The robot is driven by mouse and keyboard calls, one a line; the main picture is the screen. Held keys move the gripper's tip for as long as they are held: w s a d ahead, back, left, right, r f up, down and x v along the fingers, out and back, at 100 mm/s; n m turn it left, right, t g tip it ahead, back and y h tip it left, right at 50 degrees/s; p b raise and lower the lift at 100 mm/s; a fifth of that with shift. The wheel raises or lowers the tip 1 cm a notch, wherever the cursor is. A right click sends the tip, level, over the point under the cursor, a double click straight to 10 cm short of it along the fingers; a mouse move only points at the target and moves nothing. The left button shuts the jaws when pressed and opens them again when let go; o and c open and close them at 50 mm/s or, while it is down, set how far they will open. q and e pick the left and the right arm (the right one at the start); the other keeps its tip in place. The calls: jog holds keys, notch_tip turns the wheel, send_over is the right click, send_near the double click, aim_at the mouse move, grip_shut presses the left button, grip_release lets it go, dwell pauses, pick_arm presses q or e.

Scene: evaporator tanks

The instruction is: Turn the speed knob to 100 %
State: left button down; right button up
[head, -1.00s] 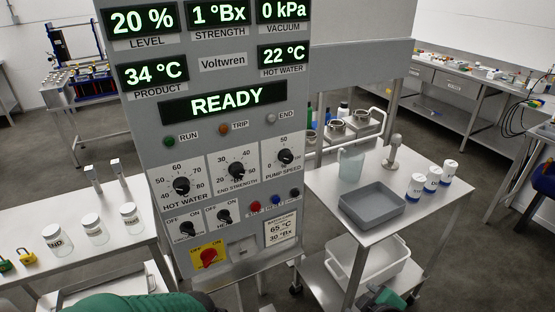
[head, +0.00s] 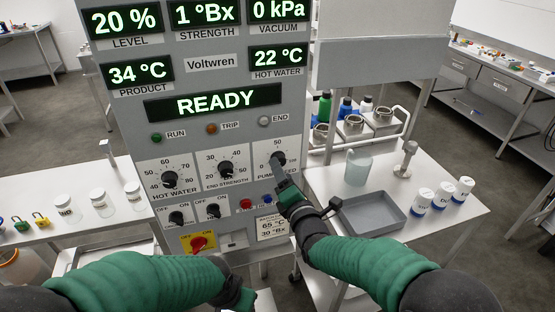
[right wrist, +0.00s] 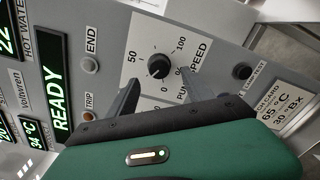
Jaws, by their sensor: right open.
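The pump speed knob (right wrist: 158,67) is a black dial with a pale pointer mark, on a white plate with a scale from 0 through 50 to 100. I cannot read its exact setting.
On the grey control panel (head: 222,62) are the hot water knob (head: 170,180), the end strength knob (head: 226,168), two switches below and a red-yellow main switch (head: 199,243). A READY display (head: 215,102) is lit. A side table with a grey tray (head: 345,212) stands right.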

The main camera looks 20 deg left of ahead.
aim_at(281, 163)
jog(key=w, duration=0.3)
jog(key=shift+w+a+r+p, duration=0.2)
jog(key=shift+w+a+p, duration=0.1)
jog(key=shift+w+p, duration=0.05)
jog(key=shift+a, duration=0.3)
jog(key=shift+a+f, duration=0.15)
jog(key=shift+a, duration=0.25)
jog(key=c, duration=0.4)
jog(key=shift+w+d, duration=0.1)
jog(key=shift+d, duration=0.05)
grip_shut()
